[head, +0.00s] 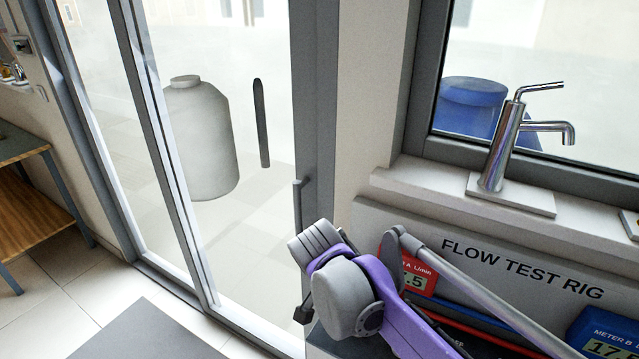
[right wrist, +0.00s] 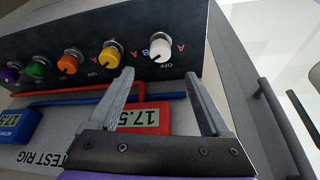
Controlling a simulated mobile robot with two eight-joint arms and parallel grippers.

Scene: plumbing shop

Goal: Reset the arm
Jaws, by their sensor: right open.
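My right arm (head: 345,295), purple and grey, reaches in at the bottom of the head view, in front of the flow test rig (head: 440,235). I cannot make out its fingers in that view. In the right wrist view my right gripper (right wrist: 159,84) has its two dark fingers spread apart with nothing between them. The fingers point toward the rig's dark knob panel (right wrist: 190,30), near a white knob (right wrist: 160,49). I cannot tell how close they are. My left gripper is not in view.
The rig has a yellow knob (right wrist: 112,55), other coloured knobs, a red meter (head: 418,275), a blue meter (head: 604,335) and red and blue pipes. A chrome faucet (head: 500,145) stands on the window sill. A glass door (head: 235,150) and wooden-shelved bench (head: 30,215) are left.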

